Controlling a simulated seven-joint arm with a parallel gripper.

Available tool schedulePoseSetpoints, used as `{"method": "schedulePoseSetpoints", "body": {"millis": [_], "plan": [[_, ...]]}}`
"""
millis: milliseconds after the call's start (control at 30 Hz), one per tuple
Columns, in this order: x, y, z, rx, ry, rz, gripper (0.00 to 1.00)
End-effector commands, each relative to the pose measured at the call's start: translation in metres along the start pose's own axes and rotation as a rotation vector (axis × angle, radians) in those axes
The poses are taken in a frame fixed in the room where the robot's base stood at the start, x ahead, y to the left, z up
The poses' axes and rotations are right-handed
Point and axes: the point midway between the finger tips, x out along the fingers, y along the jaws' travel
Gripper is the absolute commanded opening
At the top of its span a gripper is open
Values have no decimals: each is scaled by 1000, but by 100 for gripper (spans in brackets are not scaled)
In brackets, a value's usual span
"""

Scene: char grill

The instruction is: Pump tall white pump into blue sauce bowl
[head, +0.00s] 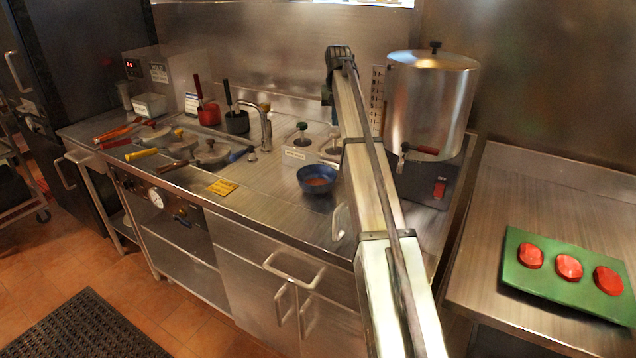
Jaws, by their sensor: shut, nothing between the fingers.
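The blue sauce bowl (316,180) stands on the steel counter, in front of the pumps, with orange-brown contents. One dark-knobbed pump (302,133) rises from the counter behind the bowl, with a white label (296,155) in front of it. A second dark-knobbed pump (334,147) stands to its right, partly hidden by my arm. I cannot tell from this view which pump is the tall white one. My gripper (333,116) hangs at the arm's far end, above and behind the bowl. It is shut and empty, partly hidden by my arm, and looks apart from the pumps.
A large steel urn (430,100) with a red-handled tap stands right of my arm. A tall metal spout (266,128) stands left of the pumps. Red and black pots, lids and handled tools crowd the counter's left. A green board (520,275) with red pieces lies at right.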

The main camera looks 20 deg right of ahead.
Motion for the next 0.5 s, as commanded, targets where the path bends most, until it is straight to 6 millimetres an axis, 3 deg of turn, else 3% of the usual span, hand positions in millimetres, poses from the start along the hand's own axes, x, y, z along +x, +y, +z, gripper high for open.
{"method": "schedulePoseSetpoints", "body": {"millis": [500], "plan": [[-40,0,-9,0,0,0,0]]}}
